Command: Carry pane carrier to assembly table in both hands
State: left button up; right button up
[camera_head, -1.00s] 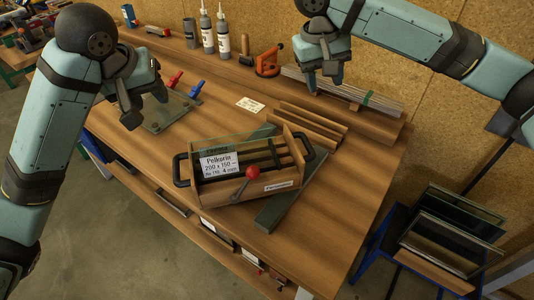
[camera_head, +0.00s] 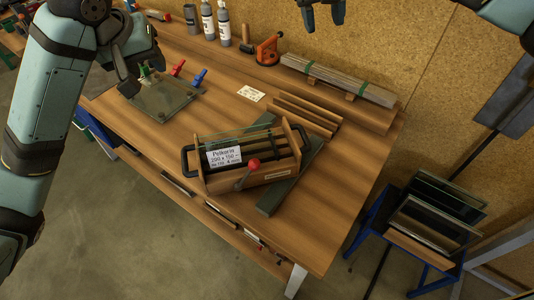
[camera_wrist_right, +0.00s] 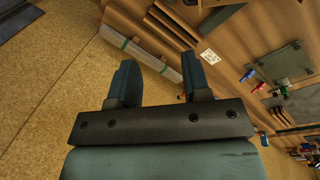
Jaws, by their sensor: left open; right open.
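The pane carrier (camera_head: 275,171) is a wooden box with slots, a black handle at each end, a white label and a red knob on its front. It stands on the assembly table (camera_head: 327,225), its right part over a dark grey bar (camera_head: 270,199); I cannot tell whether it bears on the bar. My left gripper (camera_head: 128,72) is open, above the table's far left, apart from the carrier. My right gripper (camera_head: 325,14) is open and empty at the top edge, high above the table's back; its spread fingers show in the right wrist view (camera_wrist_right: 160,82). Neither touches the carrier.
A glass plate with coloured clamps (camera_head: 162,100) lies left of the carrier. Wood strips (camera_head: 308,113), a strapped bundle (camera_head: 338,79), bottles (camera_head: 225,29) and an orange tool (camera_head: 267,50) are at the back. A blue rack with panes (camera_head: 434,222) stands right. The table's front right is clear.

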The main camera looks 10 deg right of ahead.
jog(key=v, duration=0.5)
jog(key=shift+a, duration=0.1)
dwell(0.4)
